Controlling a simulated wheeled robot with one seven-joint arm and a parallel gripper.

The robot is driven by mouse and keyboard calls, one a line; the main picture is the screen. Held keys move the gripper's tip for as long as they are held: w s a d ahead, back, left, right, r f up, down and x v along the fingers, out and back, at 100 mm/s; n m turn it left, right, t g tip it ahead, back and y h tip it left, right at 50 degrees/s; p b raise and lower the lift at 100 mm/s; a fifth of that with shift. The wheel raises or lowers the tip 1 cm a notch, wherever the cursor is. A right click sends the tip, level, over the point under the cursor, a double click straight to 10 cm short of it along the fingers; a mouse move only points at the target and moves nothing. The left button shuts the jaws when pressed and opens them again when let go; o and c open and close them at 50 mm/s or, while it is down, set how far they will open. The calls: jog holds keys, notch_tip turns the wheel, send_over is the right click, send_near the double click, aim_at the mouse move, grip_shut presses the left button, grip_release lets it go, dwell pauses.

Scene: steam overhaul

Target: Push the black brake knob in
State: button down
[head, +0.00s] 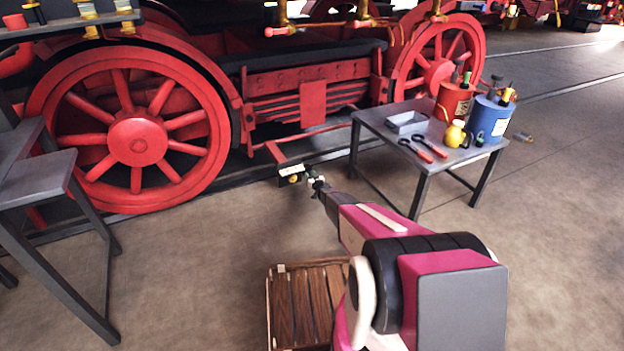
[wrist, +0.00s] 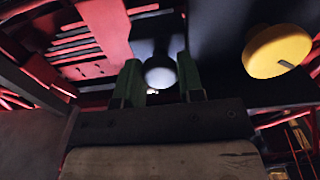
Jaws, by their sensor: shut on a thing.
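A small pale box-like fitting (head: 291,170) stands out below the locomotive frame, with a bit of yellow under it. My gripper (head: 318,183) is just to the right of it. In the wrist view, the two green fingers of my gripper (wrist: 160,82) stand on either side of a round dark knob (wrist: 160,72) with a bright sheen, which looks to be the black brake knob. The fingers are shut on it. A larger yellow knob (wrist: 277,51) sits to the right on the same dark panel. How far the black knob stands out cannot be seen.
Red wheels (head: 137,142) and the locomotive frame stand behind. A grey table (head: 375,128) at right holds a red can (head: 453,101), a blue can (head: 490,119), a tray (head: 407,122) and tools. A wooden crate (head: 276,308) is on the floor; a grey stand (head: 35,181) is at left.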

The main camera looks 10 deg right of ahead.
jog(key=shift+w+a, duration=0.1)
jog(key=shift+w, duration=0.2)
jog(key=c, duration=0.7)
grip_release()
jog(key=shift+c, duration=0.2)
jog(key=v, duration=1)
jog(key=shift+s, duration=0.4)
